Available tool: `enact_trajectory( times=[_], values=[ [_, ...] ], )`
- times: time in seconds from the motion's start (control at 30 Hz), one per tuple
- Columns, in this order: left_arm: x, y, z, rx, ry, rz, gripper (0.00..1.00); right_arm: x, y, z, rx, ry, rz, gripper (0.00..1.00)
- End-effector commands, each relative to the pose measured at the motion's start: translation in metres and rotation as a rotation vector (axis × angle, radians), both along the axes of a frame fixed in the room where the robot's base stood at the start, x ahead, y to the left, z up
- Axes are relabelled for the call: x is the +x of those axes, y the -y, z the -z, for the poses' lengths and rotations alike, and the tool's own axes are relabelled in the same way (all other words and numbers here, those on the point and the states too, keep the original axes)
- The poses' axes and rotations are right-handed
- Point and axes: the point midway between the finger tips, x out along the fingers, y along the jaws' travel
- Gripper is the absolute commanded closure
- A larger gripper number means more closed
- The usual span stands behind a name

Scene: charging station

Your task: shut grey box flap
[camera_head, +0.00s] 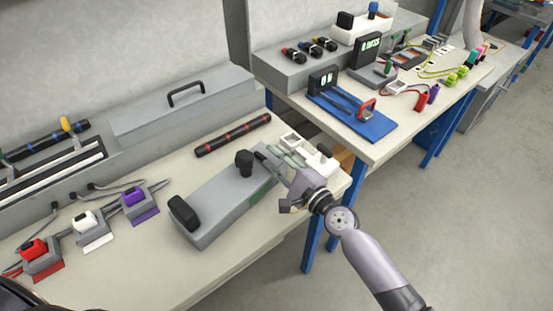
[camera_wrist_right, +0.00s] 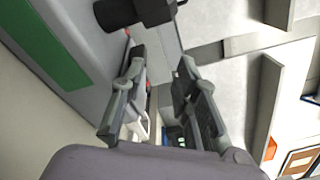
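A long grey box (camera_head: 222,203) lies on the near workbench, with black knobs (camera_head: 244,163) on it and a green patch on its side. In the right wrist view, the box (camera_wrist_right: 72,28) with its green patch (camera_wrist_right: 38,45) is at upper left and a black knob (camera_wrist_right: 135,10) is at the top. My right gripper (camera_head: 277,170) is at the box's right end. In the wrist view, its two fingers (camera_wrist_right: 160,92) are apart, with a pale grey strip beyond and between them. I cannot tell whether they touch it, or which part is the flap. My left gripper is not in view.
A larger grey case (camera_head: 190,105) with a black handle stands against the wall. A dark red-banded rod (camera_head: 232,134) lies behind the box. Red, white and purple connectors (camera_head: 88,222) sit at left. A second bench with a blue stand (camera_head: 352,118) is at upper right.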

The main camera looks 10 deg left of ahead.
Motion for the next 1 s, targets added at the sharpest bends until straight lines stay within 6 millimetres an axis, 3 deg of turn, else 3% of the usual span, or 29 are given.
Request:
enact_trajectory(
  times=[0.4, 0.87, 1.0],
  values=[
    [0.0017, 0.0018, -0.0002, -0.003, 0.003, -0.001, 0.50, -0.0001, 0.0006, 0.0001, 0.000, 0.000, 0.000, 1.00],
    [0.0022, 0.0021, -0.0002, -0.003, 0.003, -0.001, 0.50, -0.0001, 0.0006, 0.0001, 0.000, 0.000, 0.000, 1.00],
    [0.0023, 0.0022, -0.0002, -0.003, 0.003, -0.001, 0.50, -0.0001, 0.0006, 0.0001, 0.000, 0.000, 0.000, 0.91]
  ],
)
